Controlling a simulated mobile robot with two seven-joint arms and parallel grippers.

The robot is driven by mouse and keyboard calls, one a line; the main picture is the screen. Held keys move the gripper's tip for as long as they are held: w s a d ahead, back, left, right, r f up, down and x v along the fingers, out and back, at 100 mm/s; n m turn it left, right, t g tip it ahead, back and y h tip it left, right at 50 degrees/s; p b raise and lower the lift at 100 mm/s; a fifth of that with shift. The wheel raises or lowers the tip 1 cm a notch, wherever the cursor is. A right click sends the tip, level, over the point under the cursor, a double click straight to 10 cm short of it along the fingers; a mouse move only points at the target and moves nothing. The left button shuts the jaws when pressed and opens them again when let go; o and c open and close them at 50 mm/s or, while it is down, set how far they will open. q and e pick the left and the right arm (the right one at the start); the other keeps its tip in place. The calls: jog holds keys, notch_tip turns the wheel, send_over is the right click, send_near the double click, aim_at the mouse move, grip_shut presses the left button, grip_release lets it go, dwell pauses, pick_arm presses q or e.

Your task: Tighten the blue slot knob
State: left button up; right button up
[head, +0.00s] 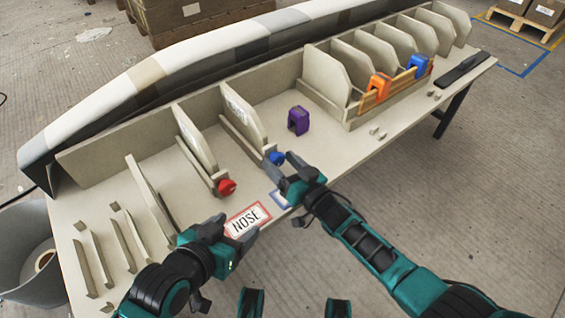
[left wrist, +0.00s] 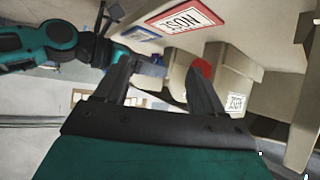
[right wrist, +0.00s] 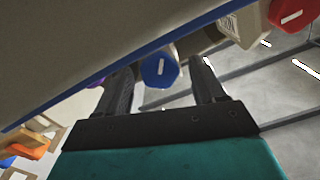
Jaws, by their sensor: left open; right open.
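The blue slot knob (head: 276,158) sits at the front end of an upright panel on the bench. My right gripper (head: 285,167) is open beside it. In the right wrist view the blue knob (right wrist: 158,72) shows its face with a pale slot mark, between and a little beyond the open fingers (right wrist: 163,84); I cannot tell if they touch it. A red knob (head: 226,187) sits on the neighbouring panel to the left. My left gripper (head: 230,232) is open and empty over the front edge, near the NOSE label.
A purple clamp (head: 298,120) stands farther right. Orange (head: 377,88) and blue (head: 418,66) clamps sit on a wooden rack. Thin strips lie at the left.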

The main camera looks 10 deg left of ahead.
aim_at(280, 161)
jog(key=p+v, duration=0.2)
jog(key=v, duration=0.2)
jog(key=shift+s+d+r, duration=0.15)
jog(key=shift+d, duration=0.1)
pick_arm(q)
jog(key=r+p, duration=0.1)
jog(key=a+r+p, duration=0.1)
jog(key=shift+s+a+r+p, duration=0.1)
jog(key=shift+s+a+p, duration=0.15)
jog(key=shift+s+p, duration=0.1)
pick_arm(e)
jog(key=v, duration=0.8)
jog(key=shift+s+d, duration=0.1)
